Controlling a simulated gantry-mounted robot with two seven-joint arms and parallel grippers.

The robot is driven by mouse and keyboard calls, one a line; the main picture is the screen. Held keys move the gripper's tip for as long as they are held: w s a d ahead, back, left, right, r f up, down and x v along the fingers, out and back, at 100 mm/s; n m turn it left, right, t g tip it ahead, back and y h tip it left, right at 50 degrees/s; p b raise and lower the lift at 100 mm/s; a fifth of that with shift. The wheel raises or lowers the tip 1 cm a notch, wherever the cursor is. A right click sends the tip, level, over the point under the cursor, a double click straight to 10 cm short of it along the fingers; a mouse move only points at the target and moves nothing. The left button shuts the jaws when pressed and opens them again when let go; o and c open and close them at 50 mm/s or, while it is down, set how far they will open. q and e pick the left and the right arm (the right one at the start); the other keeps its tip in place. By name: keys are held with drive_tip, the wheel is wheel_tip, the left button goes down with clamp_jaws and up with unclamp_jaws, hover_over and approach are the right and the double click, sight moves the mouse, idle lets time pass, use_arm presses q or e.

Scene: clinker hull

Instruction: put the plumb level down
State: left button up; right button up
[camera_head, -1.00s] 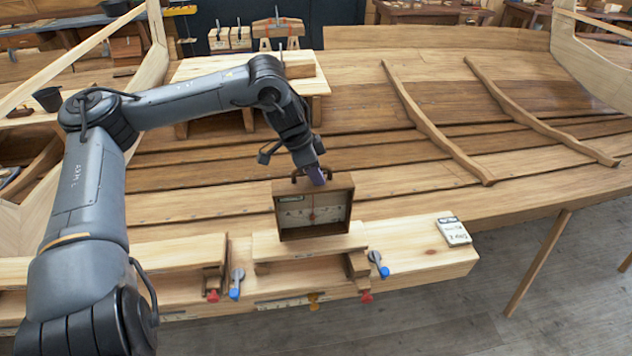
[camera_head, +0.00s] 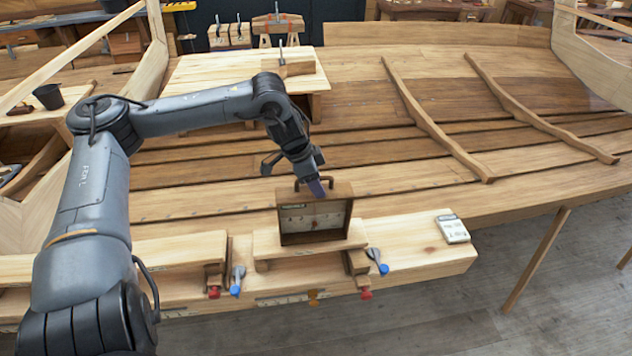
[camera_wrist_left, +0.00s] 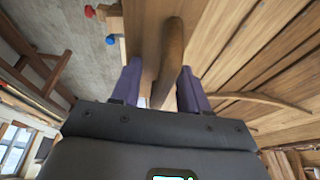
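The plumb level (camera_head: 313,217) is a brown wooden box frame with a pale face and a handle on top. It stands upright on the raised board (camera_head: 285,247) on the front beam, its base appearing to touch the board. My left gripper (camera_head: 317,188) is at the handle from above. In the left wrist view the handle (camera_wrist_left: 172,55) lies between the two purple fingers of the gripper (camera_wrist_left: 160,68). The fingers are apart, with a gap beside the handle on the left, the right finger closer to it. My right gripper is not in view.
A small device with a pale face (camera_head: 453,229) lies on the beam to the right. Blue-tipped clamps (camera_head: 379,262) and red knobs (camera_head: 213,293) sit along the beam's front. The plank hull (camera_head: 420,130) with two ribs spreads behind. A small table (camera_head: 240,75) stands behind my arm.

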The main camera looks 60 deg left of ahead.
use_arm(q)
drive_tip(key=shift+r, duration=0.6)
drive_tip(key=b+v, duration=0.1)
drive_tip(key=v, duration=0.8)
drive_tip(key=shift+s+a+r, duration=0.15)
drive_tip(key=shift+s+r, duration=0.1)
drive_tip(key=shift+v, duration=0.75)
